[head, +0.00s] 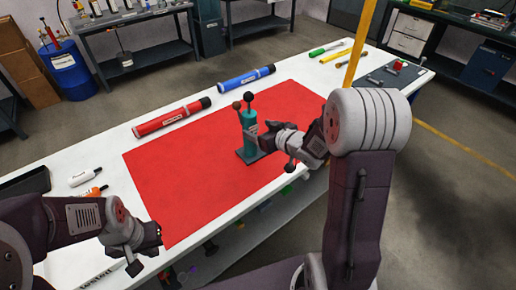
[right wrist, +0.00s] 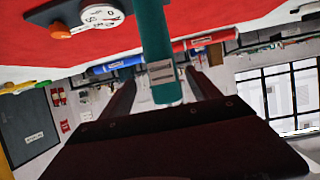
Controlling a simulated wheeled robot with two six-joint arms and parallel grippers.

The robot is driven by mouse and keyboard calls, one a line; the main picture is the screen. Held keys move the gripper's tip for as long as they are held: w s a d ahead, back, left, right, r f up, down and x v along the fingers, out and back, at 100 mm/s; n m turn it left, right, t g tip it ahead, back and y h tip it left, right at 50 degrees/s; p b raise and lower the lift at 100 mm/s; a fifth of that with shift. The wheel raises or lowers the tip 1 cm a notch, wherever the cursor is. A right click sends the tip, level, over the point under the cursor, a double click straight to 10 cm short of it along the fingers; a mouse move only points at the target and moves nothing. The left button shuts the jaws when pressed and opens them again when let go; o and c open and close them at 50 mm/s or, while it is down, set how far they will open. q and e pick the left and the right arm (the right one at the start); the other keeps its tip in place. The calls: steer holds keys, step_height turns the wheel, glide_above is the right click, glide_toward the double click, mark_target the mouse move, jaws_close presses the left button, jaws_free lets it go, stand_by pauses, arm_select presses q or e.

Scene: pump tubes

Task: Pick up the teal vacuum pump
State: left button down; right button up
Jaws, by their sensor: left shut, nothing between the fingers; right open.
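The teal vacuum pump (head: 249,130) stands upright on a dark base on the red mat (head: 185,175), with black and brown knobs at its top. My right gripper (head: 268,138) is at the pump's right side in the head view. In the right wrist view, the pump's teal cylinder (right wrist: 155,45) shows between the two spread fingers, with a gap on each side; I cannot tell how deep it sits between them. A white round gauge (right wrist: 100,16) shows beside the cylinder. My left gripper (head: 150,240) is shut and empty near the mat's front left corner.
A red tube (head: 172,117) and a blue tube (head: 246,77) lie along the table's back side. A white bottle (head: 85,177) and an orange-capped one (head: 88,193) lie at the left. A yellow post (head: 359,45) rises at the right. The mat around the pump is clear.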

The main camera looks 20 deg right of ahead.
steer(key=shift+a, duration=0.3)
steer(key=x, duration=0.9)
steer(key=shift+d+f, duration=0.1)
steer(key=shift+d, duration=0.05)
steer(key=shift+s, duration=0.1)
steer(key=c, duration=0.4)
jaws_close()
